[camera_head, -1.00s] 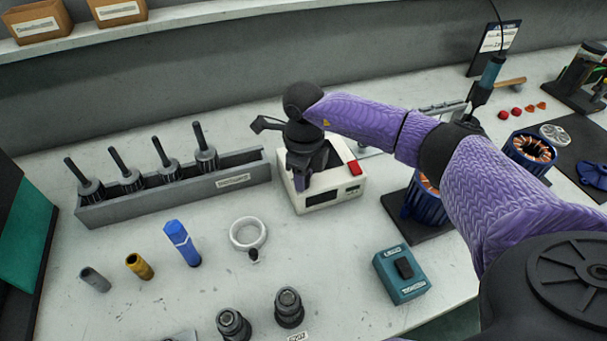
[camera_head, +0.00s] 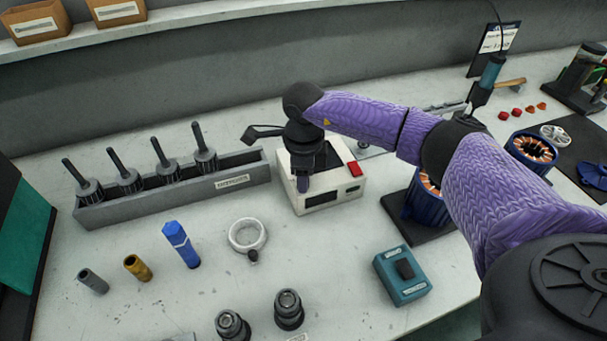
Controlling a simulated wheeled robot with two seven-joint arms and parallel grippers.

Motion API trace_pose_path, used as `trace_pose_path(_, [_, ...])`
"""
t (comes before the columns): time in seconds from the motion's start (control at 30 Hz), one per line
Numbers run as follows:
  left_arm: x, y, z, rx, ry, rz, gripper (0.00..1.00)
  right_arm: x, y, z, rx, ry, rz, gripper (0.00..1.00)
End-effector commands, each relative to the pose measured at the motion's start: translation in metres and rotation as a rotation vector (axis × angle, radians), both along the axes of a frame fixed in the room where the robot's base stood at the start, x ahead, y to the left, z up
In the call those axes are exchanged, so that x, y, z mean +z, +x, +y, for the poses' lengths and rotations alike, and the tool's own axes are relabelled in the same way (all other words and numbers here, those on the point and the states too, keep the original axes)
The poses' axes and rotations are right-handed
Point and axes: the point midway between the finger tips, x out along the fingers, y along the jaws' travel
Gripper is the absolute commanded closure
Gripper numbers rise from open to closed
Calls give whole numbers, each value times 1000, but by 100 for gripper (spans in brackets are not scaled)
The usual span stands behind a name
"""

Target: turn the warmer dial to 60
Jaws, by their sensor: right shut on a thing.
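The warmer (camera_head: 346,187) is a white box with a red switch and a dark display on its front, at the middle of the bench. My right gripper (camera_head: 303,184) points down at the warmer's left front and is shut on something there. That thing, at the place of the dial, is hidden behind the fingers and wrist. The dial's setting cannot be read. My left gripper is not in view.
A grey rack (camera_head: 140,197) with several dark shafts stands left of the warmer. A teal switch box (camera_head: 402,284) is at front right. Clear bench lies between.

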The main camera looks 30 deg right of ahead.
Motion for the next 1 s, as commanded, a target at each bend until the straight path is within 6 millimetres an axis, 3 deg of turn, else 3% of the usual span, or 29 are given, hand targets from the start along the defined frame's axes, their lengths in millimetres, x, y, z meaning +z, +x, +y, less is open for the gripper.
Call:
trace_pose_path(0.17, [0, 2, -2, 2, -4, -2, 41, 1, 1, 0, -1, 1, -5, 100])
trace_pose_path(0.2, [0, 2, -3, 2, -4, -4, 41, 1, 1, 0, -1, 1, -3, 54])
trace_pose_path(0.33, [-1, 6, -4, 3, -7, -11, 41, 1, 1, 0, -1, 0, -3, 27])
trace_pose_path(0.67, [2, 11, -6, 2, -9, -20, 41, 8, 1, 0, -1, 0, -3, 27])
trace_pose_path(1.0, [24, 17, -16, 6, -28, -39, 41, 88, 1, 0, -1, 1, -6, 27])
